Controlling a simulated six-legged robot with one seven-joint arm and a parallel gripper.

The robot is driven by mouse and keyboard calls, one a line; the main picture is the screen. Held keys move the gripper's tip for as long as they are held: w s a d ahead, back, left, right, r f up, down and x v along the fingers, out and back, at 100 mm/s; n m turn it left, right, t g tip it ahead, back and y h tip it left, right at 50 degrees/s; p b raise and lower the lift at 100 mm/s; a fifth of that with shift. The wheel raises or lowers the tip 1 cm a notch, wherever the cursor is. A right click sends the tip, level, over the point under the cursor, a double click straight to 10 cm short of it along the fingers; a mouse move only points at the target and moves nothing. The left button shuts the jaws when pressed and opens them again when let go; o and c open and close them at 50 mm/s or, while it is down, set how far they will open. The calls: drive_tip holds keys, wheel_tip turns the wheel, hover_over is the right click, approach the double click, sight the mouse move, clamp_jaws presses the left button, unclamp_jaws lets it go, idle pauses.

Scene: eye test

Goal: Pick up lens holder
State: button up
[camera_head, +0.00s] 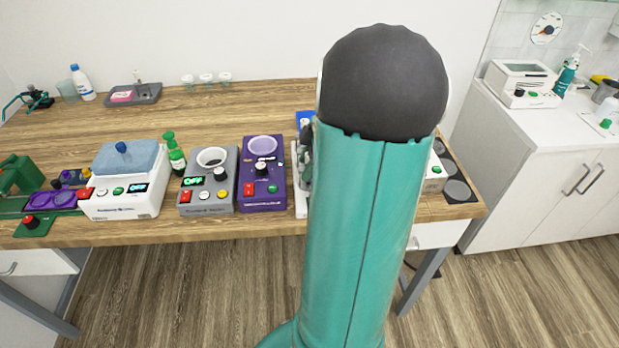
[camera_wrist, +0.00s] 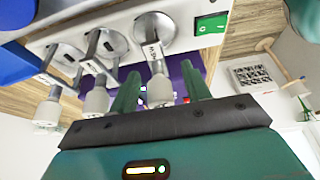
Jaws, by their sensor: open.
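In the wrist view, which looks tilted, several silver round-headed pieces with metal stems and pale cylindrical ends sit in a row on a grey-white device (camera_wrist: 125,18). They look like lens holders; I cannot tell for sure. The nearest lens holder (camera_wrist: 159,92) has a label on its stem and lies between the two green fingers of my gripper (camera_wrist: 160,72). The gripper is open, and I cannot tell whether a finger touches the piece. Two similar pieces (camera_wrist: 97,101) (camera_wrist: 46,112) are left of the fingers. In the head view my arm hides the gripper and most of this device.
In the head view, a purple device (camera_head: 272,190), a grey device (camera_head: 222,207) and a white device with a blue-grey top (camera_head: 125,203) stand left of my arm on the wooden table (camera_head: 230,118). A white box (camera_head: 437,180) is on the right.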

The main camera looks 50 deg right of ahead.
drive_tip(key=shift+f, duration=0.2)
clamp_jaws()
drive_tip(key=shift+r, duration=0.1)
